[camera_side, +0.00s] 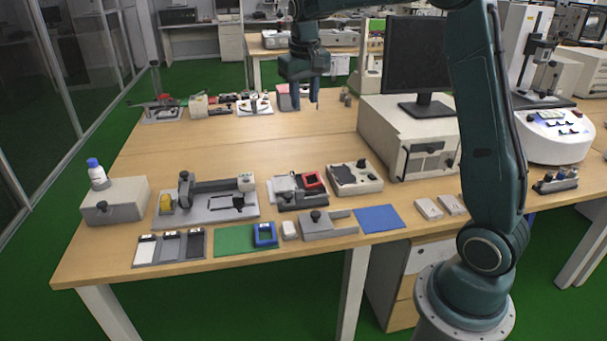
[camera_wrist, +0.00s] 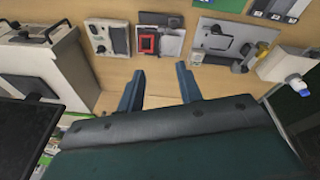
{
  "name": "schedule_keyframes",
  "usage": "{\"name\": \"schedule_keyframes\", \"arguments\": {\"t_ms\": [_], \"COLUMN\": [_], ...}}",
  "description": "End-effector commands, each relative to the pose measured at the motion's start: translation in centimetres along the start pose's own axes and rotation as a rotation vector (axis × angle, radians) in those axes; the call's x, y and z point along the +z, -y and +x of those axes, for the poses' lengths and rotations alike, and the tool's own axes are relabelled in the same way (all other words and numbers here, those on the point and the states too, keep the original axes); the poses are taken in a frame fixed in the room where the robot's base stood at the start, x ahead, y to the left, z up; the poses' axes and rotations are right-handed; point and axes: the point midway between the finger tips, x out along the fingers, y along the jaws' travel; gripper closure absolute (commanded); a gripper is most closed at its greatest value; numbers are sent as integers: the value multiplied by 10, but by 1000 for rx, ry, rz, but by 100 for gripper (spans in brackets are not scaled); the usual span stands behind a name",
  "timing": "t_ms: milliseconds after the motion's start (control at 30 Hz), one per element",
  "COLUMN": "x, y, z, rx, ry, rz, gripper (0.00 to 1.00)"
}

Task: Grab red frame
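The red frame (camera_side: 313,180) is a small square frame sitting on a grey and black fixture (camera_side: 290,192) near the middle of the front table. In the wrist view the red frame (camera_wrist: 141,43) is at the top centre, beyond my fingertips. My gripper (camera_side: 306,104) points down high over the back part of the table, behind and well apart from the red frame. Its two blue fingers are spread in the wrist view (camera_wrist: 159,78), with only bare wood between them. It is open and empty.
A grey box fixture with black knobs (camera_side: 354,179) stands close right of the red frame's fixture. A grey clamp device (camera_side: 208,200) is on its left. A blue frame (camera_side: 265,235) lies in front. A large instrument with a monitor (camera_side: 408,140) stands right. The table's middle is clear.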

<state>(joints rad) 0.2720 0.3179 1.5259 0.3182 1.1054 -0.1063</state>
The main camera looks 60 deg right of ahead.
Motion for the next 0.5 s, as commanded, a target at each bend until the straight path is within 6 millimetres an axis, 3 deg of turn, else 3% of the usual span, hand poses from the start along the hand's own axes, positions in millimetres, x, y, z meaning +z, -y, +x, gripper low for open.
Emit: {"name": "schedule_keyframes", "arguments": {"t_ms": [200, 500], "x": [-37, -73], "y": [-16, -40], "z": [46, 117], "rx": [29, 61], "ry": [57, 131], "rz": [71, 163], "gripper": [65, 65]}}
